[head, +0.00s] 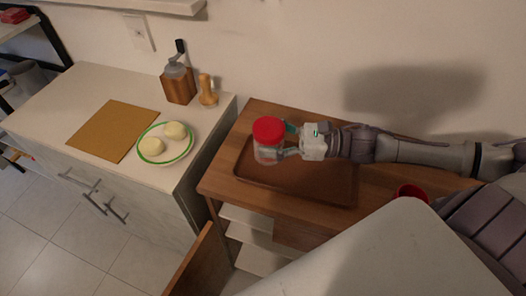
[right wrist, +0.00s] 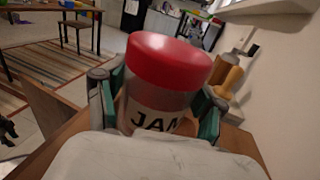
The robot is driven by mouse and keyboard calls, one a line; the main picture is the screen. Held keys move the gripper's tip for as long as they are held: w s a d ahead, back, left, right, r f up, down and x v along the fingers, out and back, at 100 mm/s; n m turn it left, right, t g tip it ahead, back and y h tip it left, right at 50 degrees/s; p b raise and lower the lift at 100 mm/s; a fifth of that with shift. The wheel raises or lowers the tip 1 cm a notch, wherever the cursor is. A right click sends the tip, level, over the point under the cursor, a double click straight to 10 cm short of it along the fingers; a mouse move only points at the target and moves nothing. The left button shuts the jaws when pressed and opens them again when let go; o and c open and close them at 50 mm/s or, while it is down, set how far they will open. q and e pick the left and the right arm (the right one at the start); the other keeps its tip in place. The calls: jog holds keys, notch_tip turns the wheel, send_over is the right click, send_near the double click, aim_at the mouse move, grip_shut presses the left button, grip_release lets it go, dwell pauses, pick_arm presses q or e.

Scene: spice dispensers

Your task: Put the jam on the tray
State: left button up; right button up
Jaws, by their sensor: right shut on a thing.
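The jam (head: 268,141) is a clear jar with a red lid. In the right wrist view the jam (right wrist: 163,85) shows a white label reading "JAM". My right gripper (head: 288,141) is shut on the jar, with a finger on each side of it. The tray (head: 310,190) is a brown rectangle lying on the wooden side table. In the head view the jar overlaps the tray's upper left part and stands upright. I cannot tell whether its base touches the tray. My left gripper is not in view.
A white counter (head: 95,85) on the left holds a cutting board (head: 112,130), a green-rimmed plate (head: 165,158) with two pale round pieces, a wooden grinder box (head: 179,88) and a wooden mill (head: 207,95). A red cup (head: 412,191) stands right of the tray.

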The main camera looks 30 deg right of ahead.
jog(key=shift+w+a+f, duration=0.1)
jog(key=shift+w+f, duration=0.15)
jog(key=shift+w, duration=0.2)
jog(key=shift+w+a+f, duration=0.1)
jog(key=shift+w+f, duration=0.1)
jog(key=shift+w, duration=0.25)
jog(key=shift+w+f, duration=0.1)
jog(key=shift+w, duration=0.05)
jog(key=shift+f, duration=0.25)
notch_tip(320, 180, down, 3)
jog(key=shift+a+f, duration=0.1)
jog(key=shift+f, duration=0.05)
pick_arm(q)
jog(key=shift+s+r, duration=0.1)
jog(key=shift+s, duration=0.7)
pick_arm(e)
jog(key=shift+f, duration=0.1)
jog(key=shift+f, duration=0.1)
jog(key=o, duration=1.4)
jog(key=shift+f, duration=0.1)
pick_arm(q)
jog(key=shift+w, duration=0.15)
